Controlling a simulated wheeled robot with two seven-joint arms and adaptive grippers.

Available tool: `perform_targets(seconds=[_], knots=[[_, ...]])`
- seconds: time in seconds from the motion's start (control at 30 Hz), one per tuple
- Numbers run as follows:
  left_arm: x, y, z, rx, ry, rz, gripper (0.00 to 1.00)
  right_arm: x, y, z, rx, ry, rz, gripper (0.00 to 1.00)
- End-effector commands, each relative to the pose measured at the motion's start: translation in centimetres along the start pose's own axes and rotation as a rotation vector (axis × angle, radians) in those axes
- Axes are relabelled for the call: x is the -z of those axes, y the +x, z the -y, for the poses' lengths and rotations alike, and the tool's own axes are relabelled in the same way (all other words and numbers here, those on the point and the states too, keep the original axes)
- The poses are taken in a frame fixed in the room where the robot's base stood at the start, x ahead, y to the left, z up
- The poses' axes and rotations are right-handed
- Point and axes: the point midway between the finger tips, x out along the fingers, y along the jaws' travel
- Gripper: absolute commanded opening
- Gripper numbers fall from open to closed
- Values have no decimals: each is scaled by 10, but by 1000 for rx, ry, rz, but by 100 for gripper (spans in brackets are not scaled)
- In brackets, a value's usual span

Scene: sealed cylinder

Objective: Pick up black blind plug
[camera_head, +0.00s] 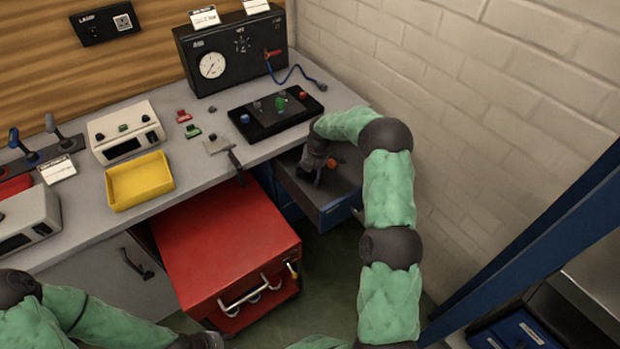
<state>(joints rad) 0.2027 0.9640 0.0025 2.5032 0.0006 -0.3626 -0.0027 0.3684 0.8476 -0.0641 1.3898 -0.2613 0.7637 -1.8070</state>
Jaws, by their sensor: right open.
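My right gripper (314,170) is dark grey and points down into an open drawer (334,209) under the right end of the bench. It is open. I cannot make out a black blind plug; anything dark below the fingers is hard to separate from the gripper. A small orange-red round thing (332,163) shows in the drawer beside the gripper. A black tray (262,131) on the bench above holds several small coloured pieces, among them blue, green and red ones. My left arm's dark end (200,341) is at the bottom edge; its fingers cannot be made out.
A red cabinet (220,240) stands left of the drawer. The bench carries a yellow bin (139,182), a white control box (126,131) and a black gauge box (228,58) with a blue hose. A brick wall closes the right side, with a blue post (540,235) nearer.

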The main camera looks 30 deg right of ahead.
Motion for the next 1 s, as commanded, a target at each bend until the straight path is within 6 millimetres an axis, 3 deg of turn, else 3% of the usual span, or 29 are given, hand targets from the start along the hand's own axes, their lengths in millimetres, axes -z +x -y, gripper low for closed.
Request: perform_targets(seconds=[0.13,0.33,0.77,1.0], knots=[[0,-1,0,0,0,0,40,0,-2,0,-1,0,1,63],[0,-1,0,0,0,0,40,0,-2,0,-1,0,1,8],[0,-2,-1,0,0,0,40,0,-4,-1,-1,0,1,7],[0,-12,-4,0,0,0,40,2,-25,-4,-4,0,1,7]])
